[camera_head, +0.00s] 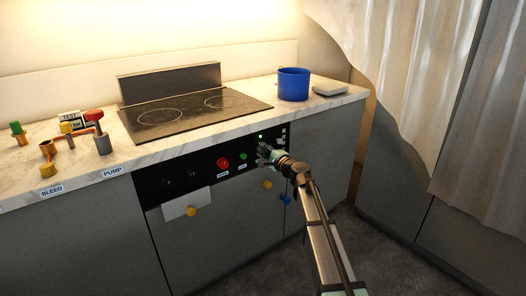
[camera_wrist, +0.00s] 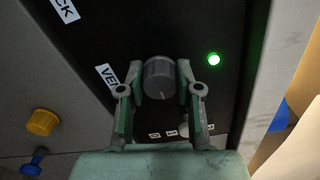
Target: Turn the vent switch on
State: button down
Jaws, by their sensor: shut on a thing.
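The vent switch is a grey round knob (camera_wrist: 160,76) on the black panel, with a pale mark near its lower edge. A partly hidden white label starting "VE" (camera_wrist: 107,77) is beside it. My gripper (camera_wrist: 157,88) has one finger on each side of the knob and is shut on it. In the head view my gripper (camera_head: 265,151) is at the right end of the black control panel (camera_head: 205,165) and hides the knob. A small green light (camera_wrist: 213,59) glows to the right of the knob; it also shows in the head view (camera_head: 260,136).
A red knob (camera_head: 223,163) and a green knob (camera_head: 242,157) are left of my gripper on the panel. Yellow knobs (camera_head: 191,210) and a blue valve (camera_head: 286,200) are lower. A blue pot (camera_head: 293,84) and cooktop (camera_head: 185,107) are on the counter above.

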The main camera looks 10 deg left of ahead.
jog(key=shift+w, duration=0.1)
jog(key=c, duration=0.8)
grip_release()
jog(key=shift+o, duration=0.2)
jog(key=v, duration=1.2)
